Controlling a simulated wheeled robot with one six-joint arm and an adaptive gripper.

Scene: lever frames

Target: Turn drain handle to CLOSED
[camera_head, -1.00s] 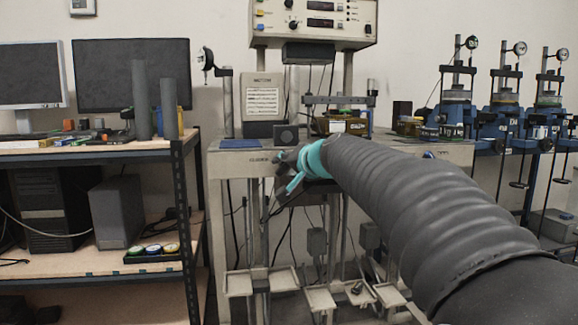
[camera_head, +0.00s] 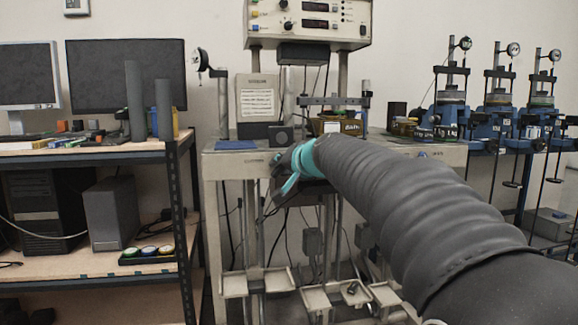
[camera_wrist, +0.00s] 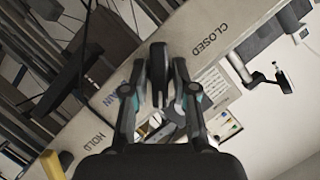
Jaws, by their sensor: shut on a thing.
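The drain handle is a dark lever (camera_wrist: 158,72), seen between my fingers in the wrist view. My gripper (camera_wrist: 160,80) is shut on it, with one finger on each side. The pale panel around it carries the word CLOSED (camera_wrist: 208,40) to the upper right. HOLD (camera_wrist: 88,150) is to the lower left, and a partly covered word ending in "AIN" (camera_wrist: 132,80) is beside the left finger. The lever lies between the HOLD and CLOSED words. In the head view my gripper (camera_head: 282,168) is at the bench front, and my arm and fingers hide the handle.
The pale test bench (camera_head: 225,170) bears a control box (camera_head: 308,22) on posts. A shelf (camera_head: 90,156) with monitors stands at the left. Blue-based dial devices (camera_head: 497,122) stand at the right. Metal trays (camera_head: 258,282) and hanging cables are below the bench top.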

